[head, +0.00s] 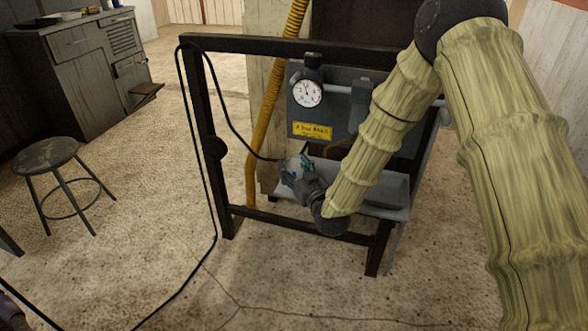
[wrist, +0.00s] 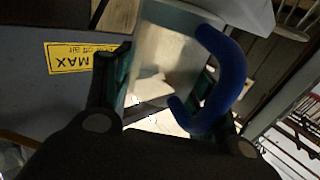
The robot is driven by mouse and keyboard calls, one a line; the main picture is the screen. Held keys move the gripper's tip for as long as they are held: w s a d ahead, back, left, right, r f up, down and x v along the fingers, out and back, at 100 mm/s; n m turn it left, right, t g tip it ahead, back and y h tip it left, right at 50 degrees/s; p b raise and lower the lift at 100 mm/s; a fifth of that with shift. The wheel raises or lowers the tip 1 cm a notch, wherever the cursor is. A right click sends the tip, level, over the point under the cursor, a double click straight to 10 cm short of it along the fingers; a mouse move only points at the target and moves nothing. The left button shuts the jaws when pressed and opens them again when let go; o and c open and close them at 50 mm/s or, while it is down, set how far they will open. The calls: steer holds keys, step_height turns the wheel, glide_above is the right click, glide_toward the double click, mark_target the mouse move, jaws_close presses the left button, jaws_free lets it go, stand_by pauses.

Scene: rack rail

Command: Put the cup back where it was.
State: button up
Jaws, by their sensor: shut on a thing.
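In the wrist view the cup (wrist: 160,62) has a pale, see-through body and a thick blue handle (wrist: 233,75) on the right side. My gripper (wrist: 165,80) is shut on the cup, with a teal-lined finger on each side of its body. The cup looks tilted in this view. In the head view my gripper (head: 298,170) is low in front of the grey machine, at the left end of its tray (head: 385,201). The cup is too small and too covered there to make out clearly. I cannot tell whether it touches anything.
A black frame (head: 195,110) with a hanging cable surrounds the grey machine (head: 335,82), which has a round gauge (head: 307,93) and a yellow label (head: 313,131). A yellow hose (head: 268,100) runs down beside it. A stool (head: 45,155) and cabinet (head: 85,75) stand left. Open floor lies between.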

steer(key=shift+r, duration=0.15)
steer(key=shift+f, duration=0.2)
steer(key=o, duration=1.1)
steer(key=shift+o, duration=0.2)
steer(key=shift+r, duration=0.15)
steer(key=v, duration=1.2)
steer(key=shift+p, duration=0.4)
